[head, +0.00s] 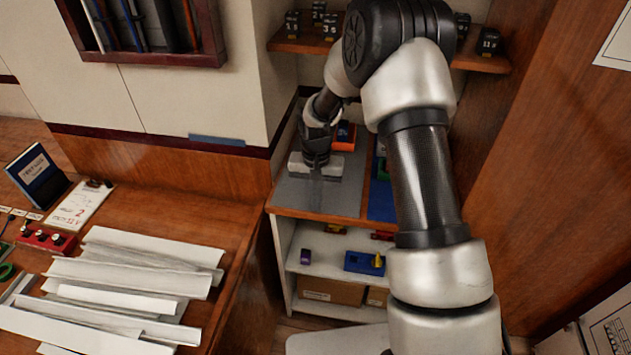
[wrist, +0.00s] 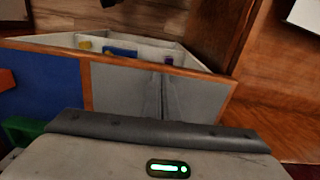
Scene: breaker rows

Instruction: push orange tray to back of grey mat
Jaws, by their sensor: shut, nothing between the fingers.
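The orange tray (head: 345,142) is at the back of the grey mat (head: 345,196) in the head view, with a dark blue piece in it; my gripper and arm hide part of it. My gripper (head: 316,192) points down over the mat, in front of the tray and a little to its left. Its grey fingers are together and empty. I cannot tell whether they touch the tray. In the wrist view, the fingers (wrist: 166,97) show against the grey mat (wrist: 118,92), and the orange tray cannot be made out.
A blue mat (head: 380,203) with a green tray (head: 383,168) lies to the right, partly behind my arm. A shelf with black numbered blocks (head: 292,23) hangs above. A wall stands left of the mat. Lower shelves hold a blue tray (head: 363,263) and boxes.

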